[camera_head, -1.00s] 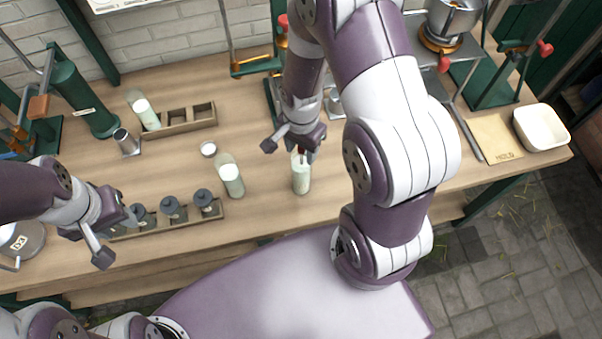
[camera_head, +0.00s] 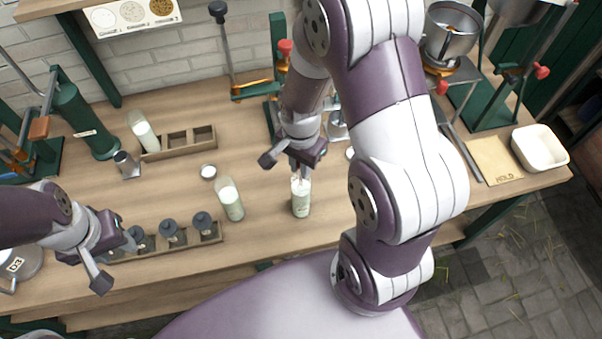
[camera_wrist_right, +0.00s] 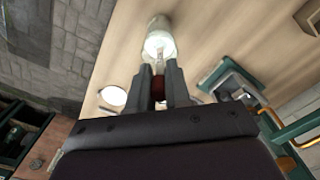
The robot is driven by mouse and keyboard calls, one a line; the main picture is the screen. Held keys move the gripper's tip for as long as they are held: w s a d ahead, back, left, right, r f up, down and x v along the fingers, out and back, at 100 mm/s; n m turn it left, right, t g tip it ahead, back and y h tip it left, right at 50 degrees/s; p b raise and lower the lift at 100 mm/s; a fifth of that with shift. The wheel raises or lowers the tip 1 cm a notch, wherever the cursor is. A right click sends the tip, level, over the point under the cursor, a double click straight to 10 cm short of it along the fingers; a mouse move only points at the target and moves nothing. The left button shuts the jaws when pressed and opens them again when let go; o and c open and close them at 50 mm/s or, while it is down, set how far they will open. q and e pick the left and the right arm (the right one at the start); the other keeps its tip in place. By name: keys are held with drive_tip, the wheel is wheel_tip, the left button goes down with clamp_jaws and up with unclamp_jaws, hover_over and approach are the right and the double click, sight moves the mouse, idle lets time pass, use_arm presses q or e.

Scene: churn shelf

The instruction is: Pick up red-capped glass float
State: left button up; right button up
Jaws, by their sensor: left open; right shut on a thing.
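The red-capped glass float is held between my right gripper's fingers. Its red cap (camera_wrist_right: 158,88) shows in the right wrist view, and its thin pale stem (camera_wrist_right: 161,66) points into a glass jar. That jar (camera_head: 300,202) holds pale liquid and stands upright on the bench; its open mouth also shows in the right wrist view (camera_wrist_right: 159,24). My right gripper (camera_head: 300,170) is shut on the float just above the jar's mouth. The float's lower part is inside the jar and hard to make out. My left gripper (camera_head: 117,262) is open and empty, near the dark-topped bottles.
A second jar (camera_head: 230,203) stands left of the first, with a small white-topped dish (camera_head: 208,172) behind. A rack (camera_head: 207,237) of dark-topped bottles is at front left. A white tub (camera_head: 540,150) sits far right.

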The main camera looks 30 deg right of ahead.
wheel_tip(320, 180, up, 15)
drive_tip(key=shift+f+b, duration=0.2)
drive_tip(key=shift+b, duration=0.15)
drive_tip(key=shift+s, duration=0.1)
